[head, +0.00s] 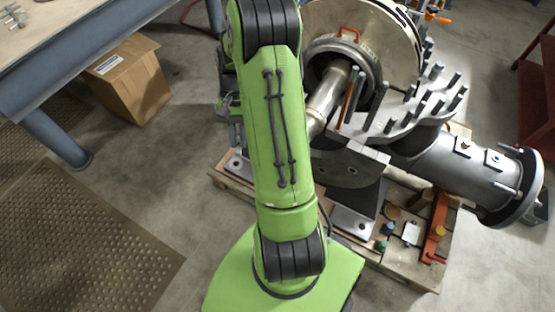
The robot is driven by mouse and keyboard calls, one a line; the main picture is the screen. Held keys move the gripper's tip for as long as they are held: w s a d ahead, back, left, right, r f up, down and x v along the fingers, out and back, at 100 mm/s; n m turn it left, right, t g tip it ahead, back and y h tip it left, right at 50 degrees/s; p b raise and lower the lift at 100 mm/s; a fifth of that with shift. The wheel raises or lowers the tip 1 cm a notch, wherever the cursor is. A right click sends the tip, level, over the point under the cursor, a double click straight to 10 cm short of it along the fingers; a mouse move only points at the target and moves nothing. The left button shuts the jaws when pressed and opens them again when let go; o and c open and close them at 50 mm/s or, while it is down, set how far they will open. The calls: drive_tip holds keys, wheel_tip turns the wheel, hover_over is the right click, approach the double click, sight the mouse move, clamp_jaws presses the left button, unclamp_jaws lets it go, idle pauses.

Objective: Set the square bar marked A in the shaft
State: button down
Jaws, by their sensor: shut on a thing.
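My gripper (235,132) shows only in part, as dark grey pieces at the left edge of my green arm. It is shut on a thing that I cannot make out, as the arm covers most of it. The shaft (326,100) is a pale metal cylinder running into a dark round opening of the casing (345,164), to the right of my arm. Its near end is partly hidden behind the arm. I cannot pick out a square bar or a letter A.
Upright rods, one copper-coloured (347,104), stand beside the shaft. Several studs rise from the flange (410,117). A flanged pipe (465,168) extends right. Small parts and an orange-red bracket (435,228) lie on the pallet (400,262). A cardboard box (128,82) and workbench (75,55) stand left.

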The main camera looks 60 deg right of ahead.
drive_tip(key=s+d+f+m+b, duration=0.1)
drive_tip(key=s+m, duration=0.1)
drive_tip(key=s, duration=0.1)
drive_tip(key=s+d+f+m+t+b, duration=0.1)
drive_tip(key=s+d+m+b, duration=0.1)
drive_tip(key=s, duration=0.1)
drive_tip(key=s+d+f+m+t+b, duration=0.1)
drive_tip(key=s+f+m+b, duration=0.1)
drive_tip(key=s, duration=0.1)
drive_tip(key=shift+s+d+y, duration=0.3)
drive_tip(key=shift+s+d, duration=0.1)
drive_tip(key=shift+f+b, duration=1.15)
drive_tip(key=shift+f, duration=0.25)
drive_tip(key=shift+a+r+p, duration=0.1)
drive_tip(key=shift+a+p, duration=0.05)
drive_tip(key=shift+p, duration=0.5)
drive_tip(key=shift+f, duration=0.65)
drive_tip(key=c, duration=0.7)
unclamp_jaws()
